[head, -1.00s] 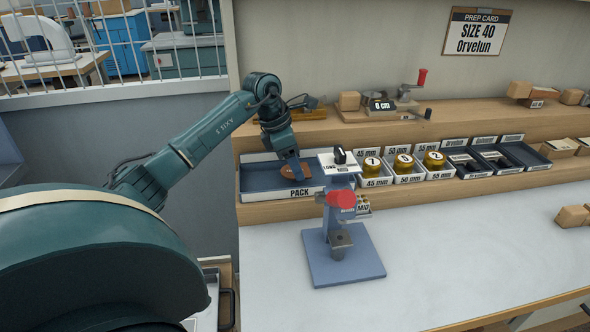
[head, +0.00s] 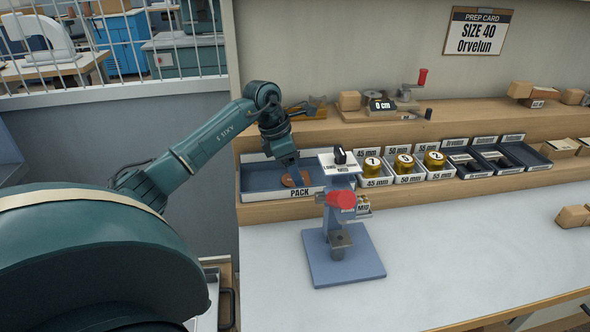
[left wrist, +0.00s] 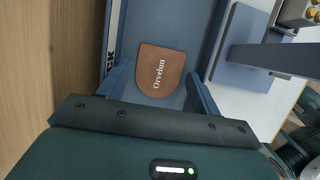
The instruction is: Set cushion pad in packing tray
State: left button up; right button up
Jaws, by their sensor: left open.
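A brown rounded pad marked "Orvelun" (left wrist: 160,72) lies in the blue packing tray (left wrist: 192,22), whose front label partly shows in the left wrist view. In the head view the pad (head: 289,180) is partly hidden by a finger, inside the tray labelled PACK (head: 262,193). My left gripper (left wrist: 160,85) is open, with one finger on each side of the pad; I cannot tell whether either touches it. In the head view my left gripper (head: 298,178) reaches down into the tray. My right gripper is not in view.
A blue press with a red knob (head: 340,200) stands just right of the tray on the white table.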

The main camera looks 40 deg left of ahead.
pick_arm(q)
jog(key=v, duration=1.1)
jog(key=shift+r, duration=0.2)
